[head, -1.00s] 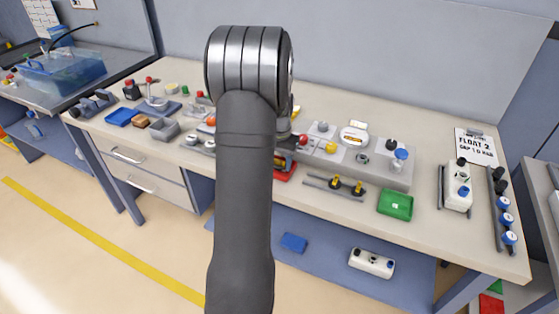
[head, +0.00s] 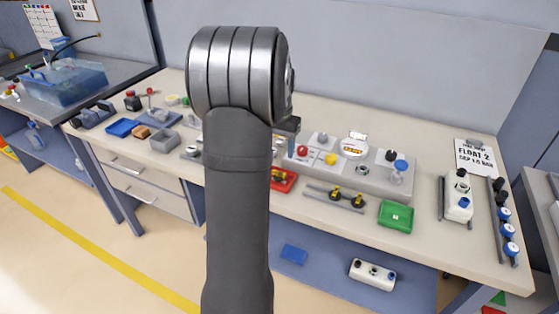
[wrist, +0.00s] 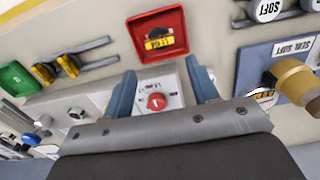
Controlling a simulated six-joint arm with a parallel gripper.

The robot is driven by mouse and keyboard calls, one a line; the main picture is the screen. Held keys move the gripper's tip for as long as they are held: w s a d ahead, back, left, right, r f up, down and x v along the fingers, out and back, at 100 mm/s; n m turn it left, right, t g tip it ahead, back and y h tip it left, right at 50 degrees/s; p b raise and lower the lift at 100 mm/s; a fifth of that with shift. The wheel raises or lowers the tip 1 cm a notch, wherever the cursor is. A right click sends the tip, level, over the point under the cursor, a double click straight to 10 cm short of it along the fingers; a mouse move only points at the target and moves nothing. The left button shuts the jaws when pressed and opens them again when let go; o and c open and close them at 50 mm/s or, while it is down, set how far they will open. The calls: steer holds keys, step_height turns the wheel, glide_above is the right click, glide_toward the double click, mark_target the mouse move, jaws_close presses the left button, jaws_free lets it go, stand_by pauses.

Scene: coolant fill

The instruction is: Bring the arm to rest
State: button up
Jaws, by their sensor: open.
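My arm rises through the middle of the head view and hides part of the bench and most of my gripper. One blue-grey finger shows to the right of the arm (head: 291,143). In the wrist view my gripper (wrist: 161,76) is open, its two blue fingers apart with nothing held between them. A red knob (wrist: 156,102) on a pale panel shows between the fingers, apart from them. The red knob also shows in the head view (head: 302,151), just right of the visible finger.
A red tray (wrist: 178,50) with a yellow-labelled part lies beyond the fingertips. A brass-coloured cylinder (wrist: 292,78) is close on the right in the wrist view. In the head view, the bench holds a green tray (head: 396,216) and a white reservoir (head: 459,207).

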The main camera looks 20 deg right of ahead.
steer(key=shift+r, duration=1.05)
steer(key=shift+f, duration=0.1)
steer(key=shift+f, duration=4.15)
